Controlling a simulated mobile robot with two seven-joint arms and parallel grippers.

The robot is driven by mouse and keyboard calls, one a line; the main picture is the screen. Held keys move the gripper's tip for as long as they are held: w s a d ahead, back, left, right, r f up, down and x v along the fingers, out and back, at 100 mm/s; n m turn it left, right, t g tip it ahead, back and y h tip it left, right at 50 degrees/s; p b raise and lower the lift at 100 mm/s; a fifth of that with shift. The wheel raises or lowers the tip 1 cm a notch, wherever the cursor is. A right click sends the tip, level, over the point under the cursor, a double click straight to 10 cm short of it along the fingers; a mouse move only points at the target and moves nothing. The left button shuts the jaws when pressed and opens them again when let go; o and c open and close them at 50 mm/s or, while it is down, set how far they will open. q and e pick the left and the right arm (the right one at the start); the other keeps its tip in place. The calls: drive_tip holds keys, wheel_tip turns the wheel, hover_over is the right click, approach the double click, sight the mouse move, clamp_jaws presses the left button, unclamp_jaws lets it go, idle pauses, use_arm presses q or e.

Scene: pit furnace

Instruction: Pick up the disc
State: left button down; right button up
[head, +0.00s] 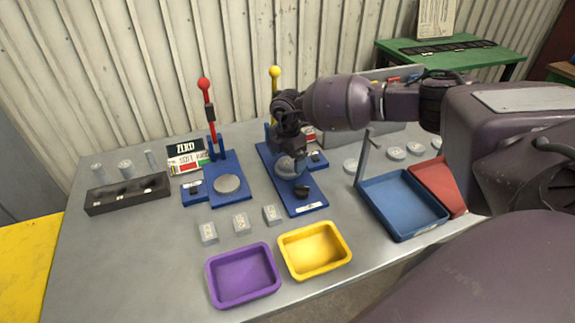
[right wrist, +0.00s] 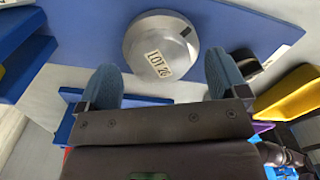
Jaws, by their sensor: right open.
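A round silver disc (right wrist: 160,46) with a label that seems to read LOT 26 and a dark mark near its rim lies on the blue base plate (right wrist: 235,15). In the head view this disc (head: 288,168) is partly covered by my right gripper (head: 296,153), which is right over it. In the right wrist view my right gripper (right wrist: 163,82) is open, its two blue-padded fingers apart and the disc just ahead of them, not between them. A second silver disc (head: 227,184) sits on the other blue stand to the left. My left gripper is not in view.
A red-knobbed lever (head: 205,95) and a yellow-knobbed lever (head: 274,80) rise at the stands. A blue tray (head: 402,235) stands right, a dark rack (head: 128,195) left.

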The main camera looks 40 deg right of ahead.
drive_tip(key=shift+f, duration=0.5)
drive_tip(key=shift+c, duration=0.4)
drive_tip(key=c, duration=1)
drive_tip(key=shift+r, duration=0.1)
drive_tip(key=shift+c, duration=0.8)
drive_tip(key=shift+r, duration=0.1)
